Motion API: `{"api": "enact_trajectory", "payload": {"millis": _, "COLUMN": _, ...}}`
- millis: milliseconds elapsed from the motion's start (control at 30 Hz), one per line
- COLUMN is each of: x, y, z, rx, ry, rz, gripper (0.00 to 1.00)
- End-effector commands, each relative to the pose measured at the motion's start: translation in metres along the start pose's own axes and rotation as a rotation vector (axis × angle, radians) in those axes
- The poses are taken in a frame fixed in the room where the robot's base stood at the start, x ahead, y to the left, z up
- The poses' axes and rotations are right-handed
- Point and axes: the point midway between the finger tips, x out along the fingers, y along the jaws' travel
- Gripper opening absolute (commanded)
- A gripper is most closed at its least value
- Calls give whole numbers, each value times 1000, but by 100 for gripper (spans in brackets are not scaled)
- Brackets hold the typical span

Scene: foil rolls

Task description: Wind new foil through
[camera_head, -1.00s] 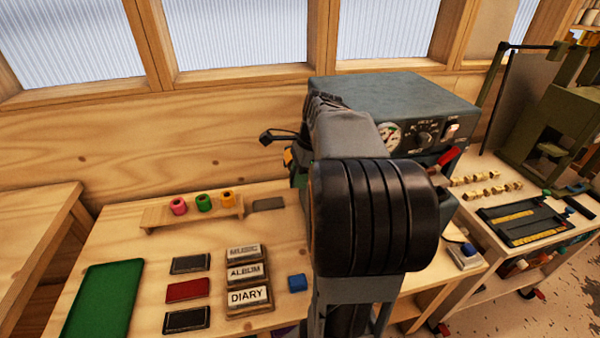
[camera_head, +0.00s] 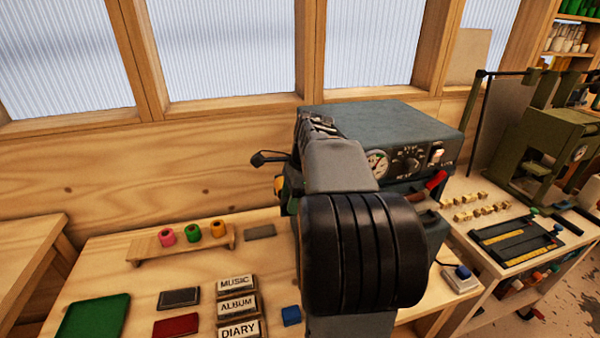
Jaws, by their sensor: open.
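A foil machine with a blue-grey top (camera_head: 385,125) stands against the wall behind my arm.
At right, a side table carries brass type (camera_head: 480,207) and an olive press (camera_head: 545,145).

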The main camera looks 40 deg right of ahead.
Motion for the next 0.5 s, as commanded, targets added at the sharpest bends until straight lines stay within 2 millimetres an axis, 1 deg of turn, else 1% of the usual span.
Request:
{"api": "enact_trajectory", "payload": {"millis": 33, "x": -11, "y": 0, "z": 0, "rx": 0, "ry": 1, "rz": -5, "gripper": 51}}
{"api": "enact_trajectory", "payload": {"millis": 300, "x": -67, "y": 0, "z": 0, "rx": 0, "ry": 2, "rz": -4, "gripper": 51}}
{"api": "enact_trajectory", "payload": {"millis": 500, "x": -98, "y": 0, "z": 0, "rx": 1, "ry": 1, "rz": -1, "gripper": 51}}
